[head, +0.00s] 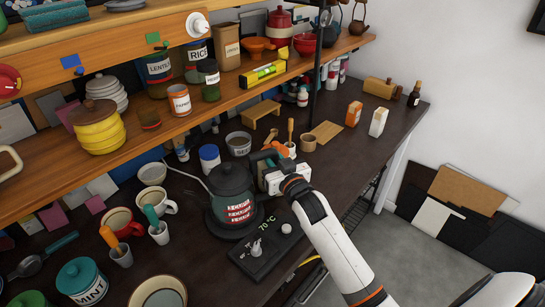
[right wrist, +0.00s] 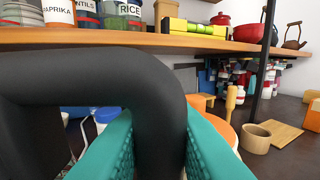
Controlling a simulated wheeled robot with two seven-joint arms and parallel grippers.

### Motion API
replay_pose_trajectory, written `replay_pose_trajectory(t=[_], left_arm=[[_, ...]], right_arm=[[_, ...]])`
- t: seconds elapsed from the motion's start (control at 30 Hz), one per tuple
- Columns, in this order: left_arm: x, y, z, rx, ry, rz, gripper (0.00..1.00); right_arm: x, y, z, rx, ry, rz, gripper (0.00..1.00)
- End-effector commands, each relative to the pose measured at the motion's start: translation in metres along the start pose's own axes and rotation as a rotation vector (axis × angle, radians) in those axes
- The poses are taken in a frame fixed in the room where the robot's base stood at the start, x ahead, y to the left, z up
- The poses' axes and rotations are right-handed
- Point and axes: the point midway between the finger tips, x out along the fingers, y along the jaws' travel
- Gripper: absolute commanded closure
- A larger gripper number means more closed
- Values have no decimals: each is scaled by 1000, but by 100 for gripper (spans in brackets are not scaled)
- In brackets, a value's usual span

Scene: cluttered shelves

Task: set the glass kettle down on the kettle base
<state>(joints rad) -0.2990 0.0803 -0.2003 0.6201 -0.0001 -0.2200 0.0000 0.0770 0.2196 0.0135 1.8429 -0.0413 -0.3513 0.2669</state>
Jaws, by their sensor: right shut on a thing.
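The glass kettle (head: 232,210), with a dark lid and a red-and-white label, is upright near the middle of the counter in the head view. The dark kettle base (head: 268,262), with a "70 °C" readout, shows in front of and under it. I cannot tell whether the kettle's bottom touches the base. My right gripper (head: 265,162) is shut on the kettle's black handle at its right side. In the right wrist view the handle (right wrist: 160,110) passes between the teal finger pads. My left gripper is not in view.
Cups holding utensils, a mint tin (head: 82,278) and bowls crowd the counter left of the kettle. A blue-white jar (head: 209,158) and a grey tin (head: 238,143) stand behind it. A loaded wooden shelf (head: 225,97) overhangs the back. The counter is barer toward the far right.

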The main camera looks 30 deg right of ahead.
Motion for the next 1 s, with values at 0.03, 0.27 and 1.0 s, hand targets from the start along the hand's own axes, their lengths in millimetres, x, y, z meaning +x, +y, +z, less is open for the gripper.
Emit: replay_pose_trajectory(t=[0.03,0.27,1.0], left_arm=[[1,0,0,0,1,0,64],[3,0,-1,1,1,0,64],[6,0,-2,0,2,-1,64]], right_arm=[[0,0,2,6,-9,1,100],[0,0,-2,6,-9,1,100],[-14,0,-11,-1,5,-1,55]])
